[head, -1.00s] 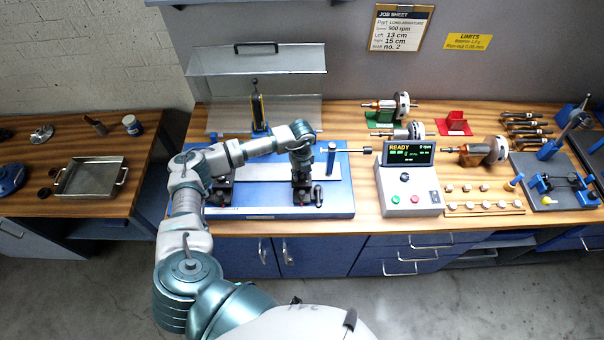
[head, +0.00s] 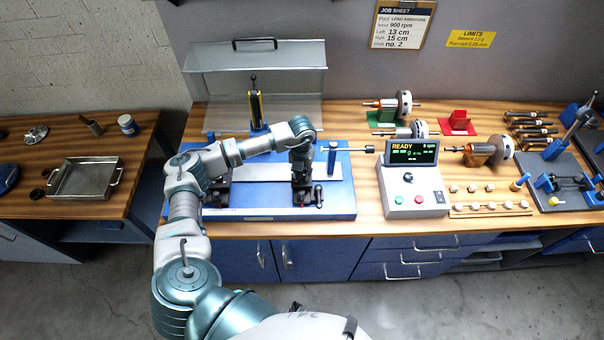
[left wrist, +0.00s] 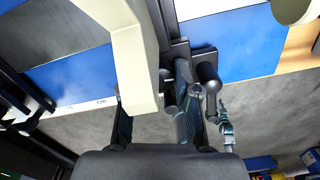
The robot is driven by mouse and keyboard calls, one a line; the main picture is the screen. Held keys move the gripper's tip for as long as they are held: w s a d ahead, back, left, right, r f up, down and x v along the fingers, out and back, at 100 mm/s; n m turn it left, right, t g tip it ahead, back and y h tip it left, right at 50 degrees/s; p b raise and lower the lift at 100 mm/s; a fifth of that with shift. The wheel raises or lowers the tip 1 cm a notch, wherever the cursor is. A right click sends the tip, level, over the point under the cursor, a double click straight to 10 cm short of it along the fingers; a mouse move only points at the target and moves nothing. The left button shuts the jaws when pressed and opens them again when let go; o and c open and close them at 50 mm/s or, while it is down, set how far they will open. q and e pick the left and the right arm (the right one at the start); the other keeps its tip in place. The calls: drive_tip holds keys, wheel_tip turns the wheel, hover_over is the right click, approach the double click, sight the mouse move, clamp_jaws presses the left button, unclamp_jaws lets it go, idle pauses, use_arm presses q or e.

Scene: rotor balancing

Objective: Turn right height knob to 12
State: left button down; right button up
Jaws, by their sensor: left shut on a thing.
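My left gripper (head: 302,188) reaches down onto the right support of the blue balancing machine (head: 250,211), at the machine's front right. It is shut on the right height knob, which the gripper and arm mostly hide in the head view. In the left wrist view, the two dark fingers of the gripper (left wrist: 165,118) stand on either side of dark rounded parts under the pale support block (left wrist: 130,60). I cannot read a height value. A black lever (head: 318,194) is just right of the gripper; it also shows in the left wrist view (left wrist: 209,78). My right gripper is not in view.
The control box (head: 410,202) with a READY display stands right of the machine. A job sheet (head: 402,25) on the wall lists left 13 cm, right 15 cm. A clear guard (head: 255,60) is raised behind. Rotors and tools lie to the right.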

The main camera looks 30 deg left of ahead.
sight(301, 174)
use_arm(q)
drive_tip(key=shift+s+f, duration=0.15)
drive_tip(key=shift+f, duration=0.05)
drive_tip(key=c, duration=0.8)
unclamp_jaws()
drive_tip(key=shift+r, duration=0.1)
drive_tip(key=shift+c, duration=0.2)
drive_tip(key=shift+r, duration=0.1)
drive_tip(key=shift+r, duration=0.35)
wheel_tip(301, 174, up, 11)
drive_tip(key=shift+a, duration=0.15)
